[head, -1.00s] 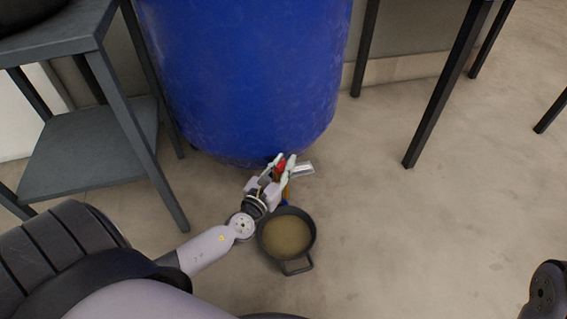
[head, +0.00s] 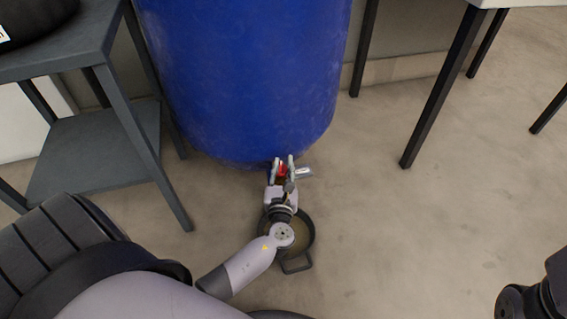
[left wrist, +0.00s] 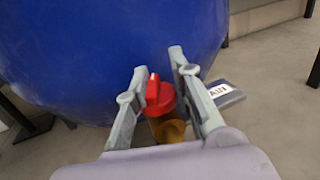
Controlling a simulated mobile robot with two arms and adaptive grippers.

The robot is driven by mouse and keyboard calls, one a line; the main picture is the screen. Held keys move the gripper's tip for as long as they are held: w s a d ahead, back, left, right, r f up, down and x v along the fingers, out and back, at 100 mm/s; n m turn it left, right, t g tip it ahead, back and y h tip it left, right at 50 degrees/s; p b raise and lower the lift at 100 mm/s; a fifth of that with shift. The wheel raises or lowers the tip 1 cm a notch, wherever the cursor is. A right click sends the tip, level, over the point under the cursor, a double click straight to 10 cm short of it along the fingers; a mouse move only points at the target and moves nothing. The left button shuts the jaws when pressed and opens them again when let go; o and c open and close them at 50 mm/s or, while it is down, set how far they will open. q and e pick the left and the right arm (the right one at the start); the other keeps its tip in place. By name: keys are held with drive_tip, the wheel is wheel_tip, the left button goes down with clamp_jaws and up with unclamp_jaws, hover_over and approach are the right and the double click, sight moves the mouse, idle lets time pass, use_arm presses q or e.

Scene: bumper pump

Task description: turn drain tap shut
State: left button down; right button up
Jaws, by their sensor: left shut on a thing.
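The drain tap has a red handle (head: 282,170) and sits low at the front of the blue barrel (head: 245,80). In the left wrist view, the red handle (left wrist: 154,92) sits on top of a brass body (left wrist: 168,129). My left gripper (head: 283,160) has one finger on each side of the red handle and is shut on it. In the left wrist view, the fingers of the left gripper (left wrist: 158,63) flank the handle, and the exact contact is hard to see. My right gripper is not in view.
A dark pot (head: 311,238) with brownish liquid stands on the floor below the tap, partly hidden by my left arm. A grey tag with a label (left wrist: 224,93) is right of the tap. A grey shelf (head: 85,150) stands at left.

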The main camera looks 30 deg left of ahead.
use_arm(q)
drive_tip(key=n+g+y, duration=0.2)
drive_tip(key=y, duration=0.1)
drive_tip(key=a+n+g+y, duration=0.1)
drive_tip(key=shift+s+f+g, duration=0.2)
drive_tip(key=shift+s+g, duration=0.05)
drive_tip(key=shift+g, duration=0.05)
drive_tip(key=shift+s+a+n+y, duration=0.1)
drive_tip(key=shift+n+y, duration=0.3)
drive_tip(key=c, duration=1.5)
unclamp_jaws()
drive_tip(key=shift+s+a, duration=0.1)
drive_tip(key=o, duration=0.4)
drive_tip(key=shift+r, duration=0.15)
drive_tip(key=shift+w+d, duration=0.2)
drive_tip(key=shift+d, duration=0.15)
drive_tip(key=shift+s+d, duration=0.2)
drive_tip(key=shift+d, duration=0.05)
drive_tip(key=v, duration=1.1)
